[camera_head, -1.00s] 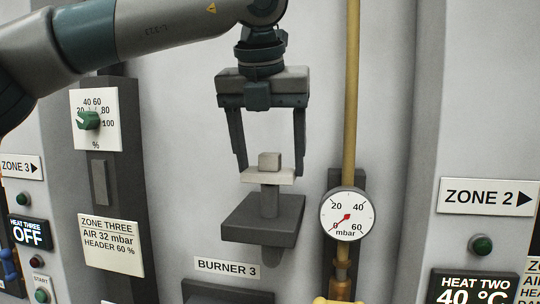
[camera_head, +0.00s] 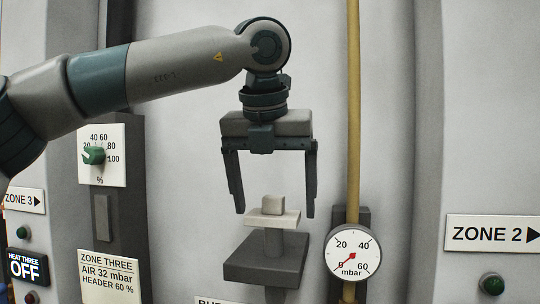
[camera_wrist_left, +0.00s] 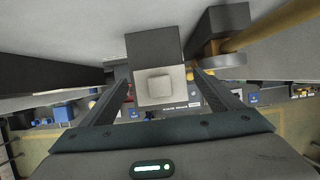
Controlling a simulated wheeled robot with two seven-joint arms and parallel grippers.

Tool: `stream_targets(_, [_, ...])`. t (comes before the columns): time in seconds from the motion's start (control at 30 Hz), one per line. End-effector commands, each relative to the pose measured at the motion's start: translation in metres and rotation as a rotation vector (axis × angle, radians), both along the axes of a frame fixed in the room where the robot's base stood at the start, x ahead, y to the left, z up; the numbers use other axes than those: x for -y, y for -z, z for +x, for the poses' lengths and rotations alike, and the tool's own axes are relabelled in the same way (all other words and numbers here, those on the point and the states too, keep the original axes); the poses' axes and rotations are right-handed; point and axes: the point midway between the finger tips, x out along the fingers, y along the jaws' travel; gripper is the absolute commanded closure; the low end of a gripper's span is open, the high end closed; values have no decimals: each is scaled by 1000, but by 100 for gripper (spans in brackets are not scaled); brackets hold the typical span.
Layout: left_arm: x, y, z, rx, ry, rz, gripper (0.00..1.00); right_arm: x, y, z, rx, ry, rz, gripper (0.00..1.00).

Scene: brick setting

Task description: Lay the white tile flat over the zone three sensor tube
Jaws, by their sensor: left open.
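The white tile (camera_head: 257,219) is a thin pale plate with a small square knob (camera_head: 273,204) on top. It lies level on the upper end of a grey upright tube (camera_head: 273,243), which rises from a dark block (camera_head: 262,268). The tile covers the tube's mouth. In the left wrist view, the tile (camera_wrist_left: 147,97) is between the spread fingers (camera_wrist_left: 160,92). My right gripper is not in view.
A yellow pipe (camera_head: 353,105) and a round pressure gauge (camera_head: 353,254) stand close right of the tile. A dark panel with a green dial (camera_head: 94,155) and the zone three label (camera_head: 108,275) is at left. The bare wall is behind.

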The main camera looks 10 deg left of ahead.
Motion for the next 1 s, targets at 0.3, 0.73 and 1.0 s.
stream_targets(0.3, [1, -28, -11, 2, -1, -4, 15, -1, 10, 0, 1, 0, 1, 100])
stream_targets(0.73, [1, -98, -39, 2, 1, -2, 15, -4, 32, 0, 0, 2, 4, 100])
stream_targets(1.0, [0, -116, -45, 1, 0, 0, 15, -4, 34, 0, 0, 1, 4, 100])
